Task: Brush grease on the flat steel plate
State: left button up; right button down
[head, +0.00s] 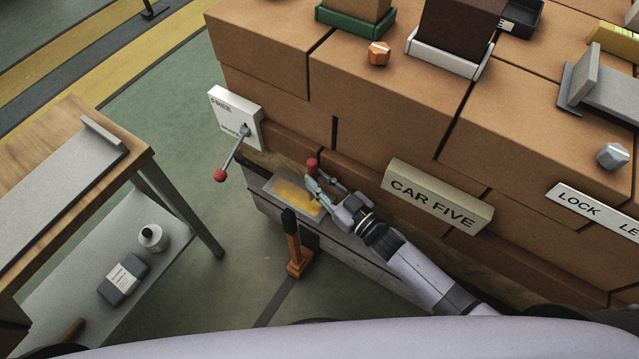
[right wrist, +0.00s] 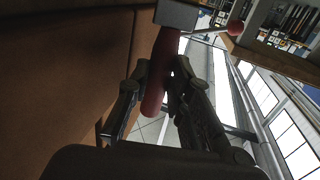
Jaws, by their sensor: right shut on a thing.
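A flat steel plate (head: 266,179) lies on a low ledge at the foot of the brick stack in the head view. Yellow-orange grease (head: 296,196) covers much of its middle; grey edges show bare. My right gripper (head: 316,187) is at the plate's right end, shut on a red handle (head: 312,165). In the right wrist view the red handle (right wrist: 158,82) runs between the fingers of my right gripper (right wrist: 160,80), with a grey block (right wrist: 178,14) at its far end. It looks like a brush; bristles are hidden, so contact with the plate cannot be told. My left gripper is not in view.
A lever with a red knob (head: 220,175) juts from a white panel (head: 236,117) left of the plate. A "CAR FIVE" sign (head: 437,197) is right of the gripper. A wooden bench (head: 130,160) stands left.

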aim_at(316, 168)
notch_tip(316, 168, up, 2)
jog(key=shift+r+p, duration=0.1)
jog(key=shift+p, duration=0.5)
jog(key=shift+r+p, duration=1.1)
jog(key=shift+r, duration=0.2)
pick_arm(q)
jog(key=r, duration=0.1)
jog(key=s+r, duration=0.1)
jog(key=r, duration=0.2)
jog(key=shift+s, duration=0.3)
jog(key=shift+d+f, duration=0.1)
pick_arm(e)
jog(key=shift+d+f, duration=0.1)
